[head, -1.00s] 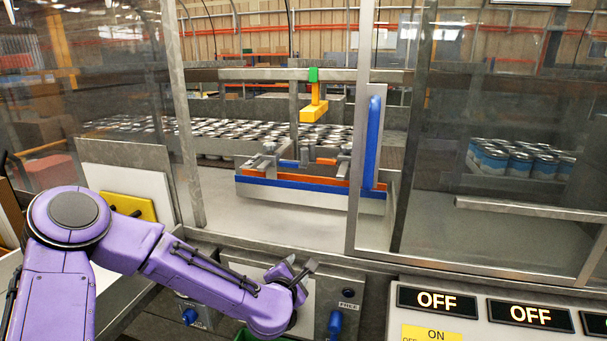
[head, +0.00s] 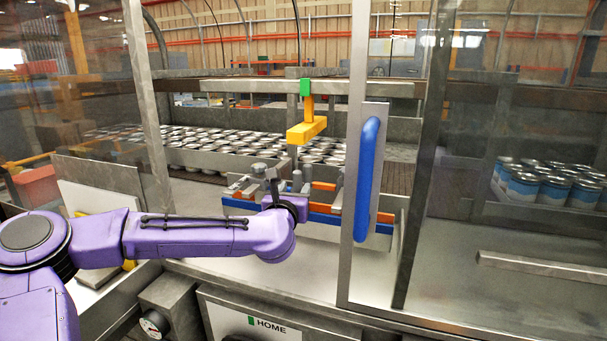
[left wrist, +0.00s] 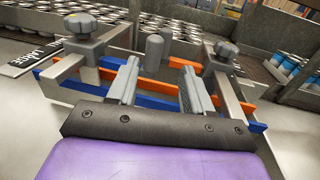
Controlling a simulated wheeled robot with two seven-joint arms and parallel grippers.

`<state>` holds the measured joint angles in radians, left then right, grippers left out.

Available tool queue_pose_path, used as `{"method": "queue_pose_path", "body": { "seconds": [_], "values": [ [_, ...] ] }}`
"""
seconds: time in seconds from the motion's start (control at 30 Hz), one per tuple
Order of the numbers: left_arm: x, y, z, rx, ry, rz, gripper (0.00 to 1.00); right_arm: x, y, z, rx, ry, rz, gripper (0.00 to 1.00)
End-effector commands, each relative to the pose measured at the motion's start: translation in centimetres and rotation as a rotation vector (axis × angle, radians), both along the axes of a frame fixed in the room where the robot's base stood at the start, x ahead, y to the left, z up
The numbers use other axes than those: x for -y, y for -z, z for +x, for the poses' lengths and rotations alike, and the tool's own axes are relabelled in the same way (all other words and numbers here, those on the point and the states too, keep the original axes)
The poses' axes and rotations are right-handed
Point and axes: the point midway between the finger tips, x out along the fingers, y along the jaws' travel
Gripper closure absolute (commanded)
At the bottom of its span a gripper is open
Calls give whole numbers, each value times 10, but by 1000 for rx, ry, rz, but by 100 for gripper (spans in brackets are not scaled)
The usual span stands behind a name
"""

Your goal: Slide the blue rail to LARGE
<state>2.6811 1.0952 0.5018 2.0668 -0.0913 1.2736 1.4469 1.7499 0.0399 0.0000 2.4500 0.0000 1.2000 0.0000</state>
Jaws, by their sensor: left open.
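The blue rail (head: 238,204) runs along the front of the guide assembly inside the machine, beside a parallel orange rail (head: 324,208). In the left wrist view the blue rail (left wrist: 155,102) crosses below and between my fingers, with the orange rail (left wrist: 155,85) just beyond it. My left gripper (head: 274,178) is over the rails, and in the left wrist view its two fingers (left wrist: 160,80) are apart with nothing held. I cannot tell whether they touch the rail. A black plate with white lettering (left wrist: 35,58) lies at the left; I cannot read it. My right gripper is not in view.
Clamps with dark knobs (left wrist: 84,27) stand on both sides of my fingers. A door frame with a blue handle (head: 367,180) is just right of my left arm. A yellow block (head: 306,131) hangs above. Cans (head: 230,145) fill the conveyor behind.

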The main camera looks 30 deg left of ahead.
Motion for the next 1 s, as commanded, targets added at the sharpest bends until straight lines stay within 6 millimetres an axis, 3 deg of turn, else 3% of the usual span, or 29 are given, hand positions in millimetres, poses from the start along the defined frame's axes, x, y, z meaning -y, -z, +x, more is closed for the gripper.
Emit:
{"method": "queue_pose_path", "body": {
  "seconds": [0.2,0.4,0.73,0.77,0.9,1.0],
  "values": [
    [-26,-4,42,-5,-13,4,50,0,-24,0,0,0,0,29],
    [-37,-2,72,-3,-10,3,50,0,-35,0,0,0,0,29],
    [-38,0,80,-1,-5,1,50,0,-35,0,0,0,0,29],
    [-38,0,80,-1,-5,1,56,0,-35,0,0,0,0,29],
    [-37,0,80,-1,-5,1,100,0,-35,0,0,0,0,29],
    [-37,0,80,-1,-5,1,100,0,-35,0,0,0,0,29]
  ]
}}
